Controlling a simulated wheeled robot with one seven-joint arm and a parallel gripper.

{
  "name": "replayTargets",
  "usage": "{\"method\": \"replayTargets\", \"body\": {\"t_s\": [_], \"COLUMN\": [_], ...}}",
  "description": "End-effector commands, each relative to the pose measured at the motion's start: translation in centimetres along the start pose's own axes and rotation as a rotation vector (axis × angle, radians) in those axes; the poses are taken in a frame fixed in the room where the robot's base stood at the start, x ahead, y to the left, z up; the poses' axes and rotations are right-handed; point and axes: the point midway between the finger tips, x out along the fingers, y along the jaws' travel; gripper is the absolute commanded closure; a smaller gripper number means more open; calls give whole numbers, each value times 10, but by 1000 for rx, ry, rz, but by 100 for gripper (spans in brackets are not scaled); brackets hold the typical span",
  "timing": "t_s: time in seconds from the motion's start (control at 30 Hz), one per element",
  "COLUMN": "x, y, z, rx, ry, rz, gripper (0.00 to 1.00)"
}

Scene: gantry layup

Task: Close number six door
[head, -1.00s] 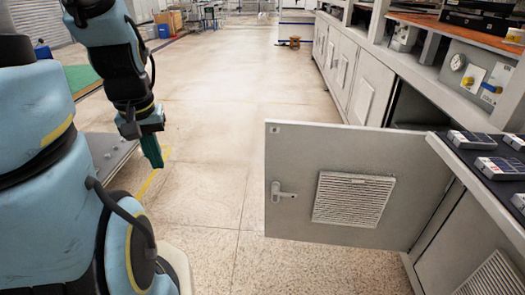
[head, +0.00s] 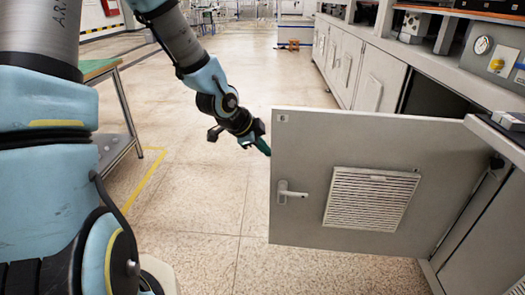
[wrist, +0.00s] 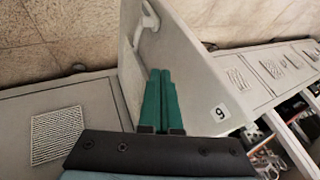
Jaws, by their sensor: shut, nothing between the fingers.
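The grey cabinet door (head: 310,150) stands swung wide open, out into the aisle. Its near face carries a lever handle (head: 291,192) and a white louvred vent (head: 370,198). My gripper (head: 264,148) is shut and empty, with its green fingers close to the door's free edge, above handle height. I cannot tell whether the fingers touch the door.
The dark cabinet opening (head: 437,98) lies behind the door, under the long bench. More closed cabinet doors (head: 376,80) run along the bench. A green-topped table (head: 98,68) stands on the left. The floor (head: 215,215) between it and the open door is clear.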

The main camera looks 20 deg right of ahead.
Motion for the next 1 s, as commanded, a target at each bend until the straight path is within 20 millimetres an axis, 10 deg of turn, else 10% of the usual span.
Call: {"method": "replayTargets", "body": {"t_s": [0.33, 1.0], "x": [73, 89], "y": [2, -35], "z": [0, 1], "rx": [-3, -4], "ry": [-1, -4], "rz": [3, 1], "gripper": [100, 100]}}
